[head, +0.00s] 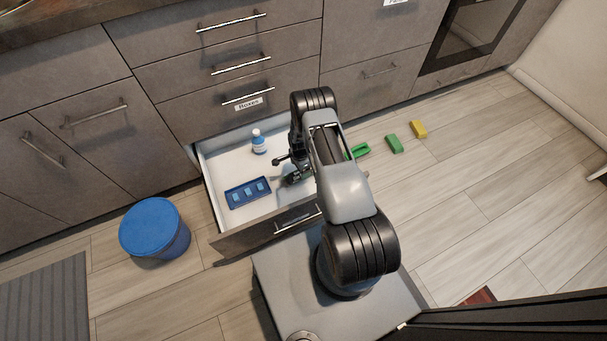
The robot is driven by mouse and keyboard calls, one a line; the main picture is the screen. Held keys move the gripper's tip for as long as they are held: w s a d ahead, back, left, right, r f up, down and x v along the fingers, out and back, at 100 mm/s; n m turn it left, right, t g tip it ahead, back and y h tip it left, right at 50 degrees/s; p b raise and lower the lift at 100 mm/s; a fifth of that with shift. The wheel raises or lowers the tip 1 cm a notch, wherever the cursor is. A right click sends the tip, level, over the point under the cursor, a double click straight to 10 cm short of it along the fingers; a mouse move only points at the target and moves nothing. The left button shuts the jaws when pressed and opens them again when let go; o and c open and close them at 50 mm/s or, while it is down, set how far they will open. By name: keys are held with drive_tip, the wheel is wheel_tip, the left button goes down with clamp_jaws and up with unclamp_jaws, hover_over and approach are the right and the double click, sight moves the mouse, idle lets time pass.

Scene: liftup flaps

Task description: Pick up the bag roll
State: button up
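My gripper (287,171) is low over the open bottom drawer (219,207), at the right part of its inside. It is dark and small, and my arm covers part of it. I cannot tell whether its fingers are apart or closed. No bag roll can be made out for certain. A sliver of something green (308,177) shows right beside the gripper, mostly hidden by my arm. The drawer also holds a white bottle with a blue label (259,144) at the back and a blue tray with small light-blue pieces (236,200) at the front left.
A blue bucket (154,229) stands on the floor left of the drawer. A green handled item (361,151), a green block (394,144) and a yellow block (418,129) lie on the floor to the right. Cabinet fronts (220,95) rise behind. The right floor is mostly clear.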

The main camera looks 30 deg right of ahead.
drive_tip(key=f+b, duration=0.2)
drive_tip(key=f, duration=0.3)
drive_tip(key=shift+s+f+b, duration=0.1)
drive_tip(key=shift+s+b, duration=0.1)
drive_tip(key=shift+b, duration=0.1)
drive_tip(key=c, duration=1.1)
